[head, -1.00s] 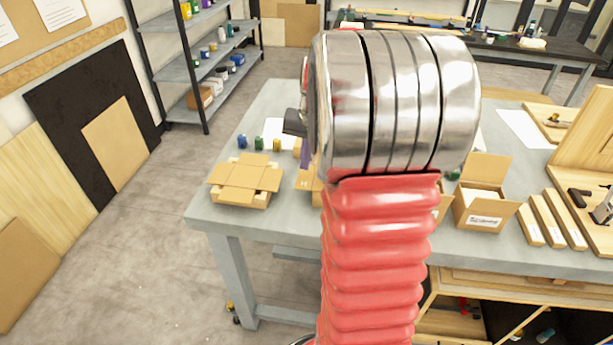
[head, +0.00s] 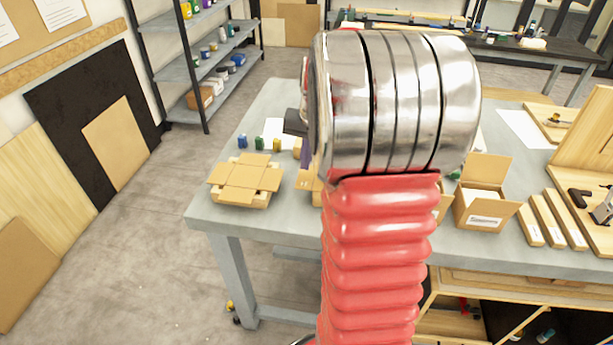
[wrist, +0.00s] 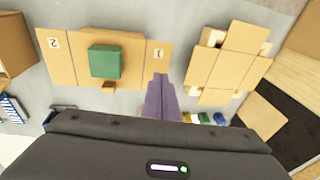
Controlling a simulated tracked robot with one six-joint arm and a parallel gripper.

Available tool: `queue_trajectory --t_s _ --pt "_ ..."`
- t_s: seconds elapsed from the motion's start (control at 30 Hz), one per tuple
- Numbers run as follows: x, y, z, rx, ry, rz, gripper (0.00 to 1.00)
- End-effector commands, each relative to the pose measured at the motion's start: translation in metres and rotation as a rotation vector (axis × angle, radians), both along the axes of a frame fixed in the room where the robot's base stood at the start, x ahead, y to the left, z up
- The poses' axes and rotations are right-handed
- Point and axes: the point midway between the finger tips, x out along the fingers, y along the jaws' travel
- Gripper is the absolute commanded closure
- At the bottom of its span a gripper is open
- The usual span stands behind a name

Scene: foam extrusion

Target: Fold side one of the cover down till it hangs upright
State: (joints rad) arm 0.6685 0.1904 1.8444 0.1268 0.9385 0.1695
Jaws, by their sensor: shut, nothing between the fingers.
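The cardboard cover lies across the middle left of the wrist view, with a green block (wrist: 104,61) on its middle panel. Side one (wrist: 157,57), marked "1", is its right panel and looks spread out flat. Side two (wrist: 56,52), marked "2", is its left panel. My gripper (wrist: 162,78) has its purple fingers shut and empty, with the tips close to the lower edge of side one; whether they touch I cannot tell. In the head view my arm hides most of the cover and my gripper; a sliver of purple finger shows (head: 305,150).
Another cardboard piece with spread flaps (head: 245,180) stands near the grey table's (head: 215,214) left corner. Several small coloured containers (head: 259,143) stand behind it. An open box (head: 484,205) and wooden strips (head: 543,218) are on the right.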

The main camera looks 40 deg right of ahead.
Motion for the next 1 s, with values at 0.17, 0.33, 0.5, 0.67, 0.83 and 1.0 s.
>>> queue_trajectory --t_s 0.17,0.33,0.5,0.67,0.83,1.0 --pt "0.0 0.0 -0.001 0.0 0.0 0.0 1.0" --pt "0.0 0.0 -0.006 0.001 0.001 0.0 1.0" --pt "0.0 0.0 -0.012 0.0 0.0 -0.001 1.0" --pt "-0.001 0.0 -0.018 0.001 0.001 -0.001 1.0" --pt "-0.001 0.0 -0.024 0.001 0.001 -0.001 1.0" --pt "-0.001 0.0 -0.03 0.001 0.001 -0.001 1.0"
